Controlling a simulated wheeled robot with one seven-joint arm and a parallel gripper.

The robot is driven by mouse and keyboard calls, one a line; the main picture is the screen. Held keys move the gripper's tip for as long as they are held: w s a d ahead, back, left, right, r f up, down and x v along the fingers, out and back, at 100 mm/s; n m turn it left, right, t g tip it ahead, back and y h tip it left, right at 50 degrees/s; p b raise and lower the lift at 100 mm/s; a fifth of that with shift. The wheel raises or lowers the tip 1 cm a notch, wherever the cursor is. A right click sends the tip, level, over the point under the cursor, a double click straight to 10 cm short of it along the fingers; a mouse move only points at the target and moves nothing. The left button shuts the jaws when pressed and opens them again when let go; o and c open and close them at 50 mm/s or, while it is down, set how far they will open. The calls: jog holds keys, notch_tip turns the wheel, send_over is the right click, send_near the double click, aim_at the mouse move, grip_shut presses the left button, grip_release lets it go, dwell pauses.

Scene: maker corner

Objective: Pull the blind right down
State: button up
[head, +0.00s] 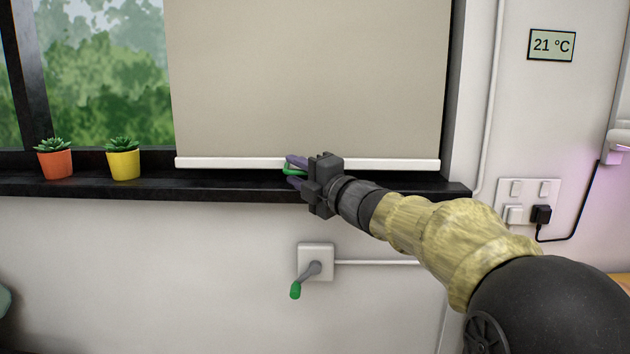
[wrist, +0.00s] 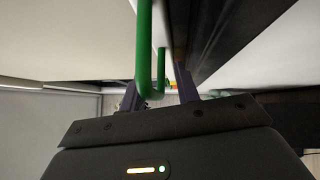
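The beige roller blind (head: 310,75) hangs over the right part of the window. Its white bottom bar (head: 230,163) is low, close above the dark sill. A green loop handle sticks out from the bar; it is mostly hidden by my gripper in the head view but plain in the wrist view (wrist: 144,50). My gripper (head: 292,172) is at the bar, with one purple finger above the handle and one below. In the wrist view the handle lies between the spread fingers, nearer the left one, with a gap to the right one.
An orange pot (head: 55,164) and a yellow pot (head: 123,165) with succulents stand on the sill (head: 150,186) to the left. A wall crank (head: 314,268) with a green knob is below the sill. Sockets (head: 528,202) and a thermometer display (head: 551,45) are on the right wall.

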jog(key=p+v, duration=0.1)
jog(key=v, duration=1.6)
jog(key=shift+d, duration=0.15)
jog(key=shift+f, duration=0.1)
